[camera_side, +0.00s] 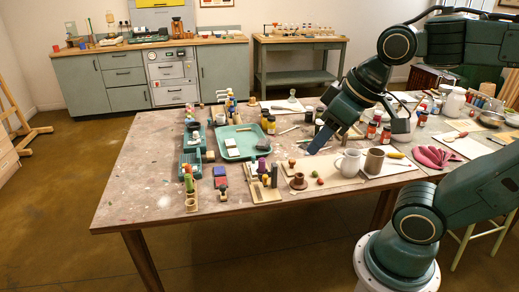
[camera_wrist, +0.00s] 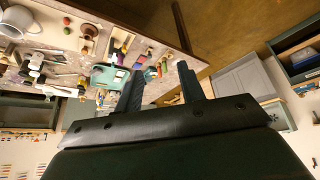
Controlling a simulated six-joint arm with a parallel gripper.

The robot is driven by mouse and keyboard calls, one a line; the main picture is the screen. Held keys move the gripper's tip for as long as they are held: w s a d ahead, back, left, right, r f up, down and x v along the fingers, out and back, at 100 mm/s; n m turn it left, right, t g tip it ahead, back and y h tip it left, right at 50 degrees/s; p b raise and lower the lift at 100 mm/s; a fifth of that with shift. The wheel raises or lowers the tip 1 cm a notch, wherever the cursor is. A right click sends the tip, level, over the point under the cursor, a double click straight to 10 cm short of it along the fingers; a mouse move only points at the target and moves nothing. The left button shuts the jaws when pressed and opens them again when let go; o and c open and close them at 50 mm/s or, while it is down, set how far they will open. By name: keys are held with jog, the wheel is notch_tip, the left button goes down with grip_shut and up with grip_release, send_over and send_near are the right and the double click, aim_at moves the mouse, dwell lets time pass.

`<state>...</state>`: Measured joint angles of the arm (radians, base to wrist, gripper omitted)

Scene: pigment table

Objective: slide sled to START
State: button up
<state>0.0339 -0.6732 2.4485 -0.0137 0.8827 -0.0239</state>
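I cannot pick out the sled or any START marking for sure; no lettering is readable at this size. A small light wooden base with upright coloured pieces (camera_side: 265,194) sits near the front of the table, and I cannot tell whether the sled is part of it. My gripper (camera_side: 320,138) hangs above the table, behind the white mug and apart from the things below. In the wrist view my gripper (camera_wrist: 160,88) shows two dark fingers spread apart with nothing between them.
A teal tray (camera_side: 229,153) with white pieces lies mid-table. The table's left part (camera_side: 140,175) is clear.

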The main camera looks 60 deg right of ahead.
jog(key=w+d, duration=0.5)
jog(key=w, duration=0.8)
jog(key=g, duration=0.1)
send_over(254, 157)
jog(key=s, duration=0.6)
notch_tip(254, 157, down, 20)
jog(key=shift+w+d, duration=0.1)
jog(key=shift+d, duration=0.05)
jog(key=shift+x, duration=6.9)
grip_shut()
